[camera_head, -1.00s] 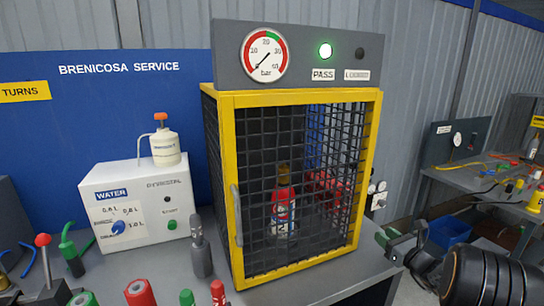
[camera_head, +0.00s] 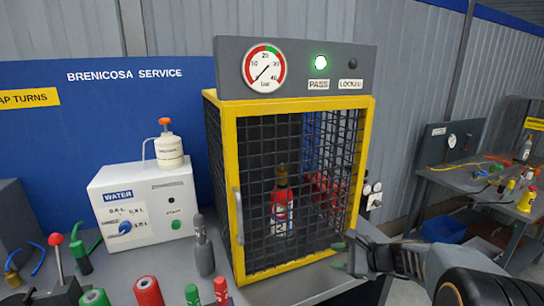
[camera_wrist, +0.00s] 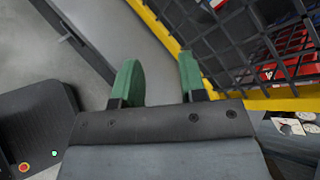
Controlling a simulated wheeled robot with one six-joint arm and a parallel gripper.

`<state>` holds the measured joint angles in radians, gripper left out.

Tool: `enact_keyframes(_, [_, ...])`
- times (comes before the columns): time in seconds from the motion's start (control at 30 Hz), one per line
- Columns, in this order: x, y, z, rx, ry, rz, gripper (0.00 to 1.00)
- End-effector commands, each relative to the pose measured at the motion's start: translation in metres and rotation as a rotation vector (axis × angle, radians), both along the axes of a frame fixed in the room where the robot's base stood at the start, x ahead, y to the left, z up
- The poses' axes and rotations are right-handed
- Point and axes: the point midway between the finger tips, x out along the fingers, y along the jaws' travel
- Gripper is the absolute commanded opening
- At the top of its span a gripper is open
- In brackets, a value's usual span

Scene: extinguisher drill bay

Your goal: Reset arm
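My gripper (camera_head: 343,256) is at the lower right of the yellow-framed test cage (camera_head: 232,180) in the head view. In the wrist view my gripper (camera_wrist: 159,75) has its two green fingers apart with nothing between them. The grey bench top and the cage's yellow lower frame lie beyond the fingers. Whether a finger touches the cage cannot be told. A red extinguisher (camera_head: 282,208) with a white label stands upright inside the cage behind the mesh door, which looks closed.
The green PASS lamp (camera_head: 320,62) is lit above the cage, beside a pressure gauge (camera_head: 265,69). A white water dispenser (camera_head: 145,205) and a grey cylinder (camera_head: 203,250) stand left of the cage. A second bench (camera_head: 470,185) is at the right, with floor between.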

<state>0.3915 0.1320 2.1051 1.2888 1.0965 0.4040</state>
Motion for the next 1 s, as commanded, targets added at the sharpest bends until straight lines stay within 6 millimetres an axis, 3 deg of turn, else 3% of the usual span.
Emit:
enact_keyframes(0.1, [-0.054, 0.036, 0.014, -0.308, -0.068, 0.280, 0.38])
enact_keyframes(0.17, [-0.083, 0.045, 0.015, -0.481, -0.114, 0.436, 0.38])
enact_keyframes(0.3, [-0.136, 0.045, 0.018, -0.838, -0.226, 0.755, 0.38])
enact_keyframes(0.4, [-0.159, 0.037, 0.022, -1.041, -0.298, 0.933, 0.38])
enact_keyframes(0.63, [-0.182, 0.022, 0.029, -1.321, -0.400, 1.169, 0.38])
enact_keyframes(1.0, [-0.186, 0.016, 0.030, -1.382, -0.418, 1.223, 0.38])
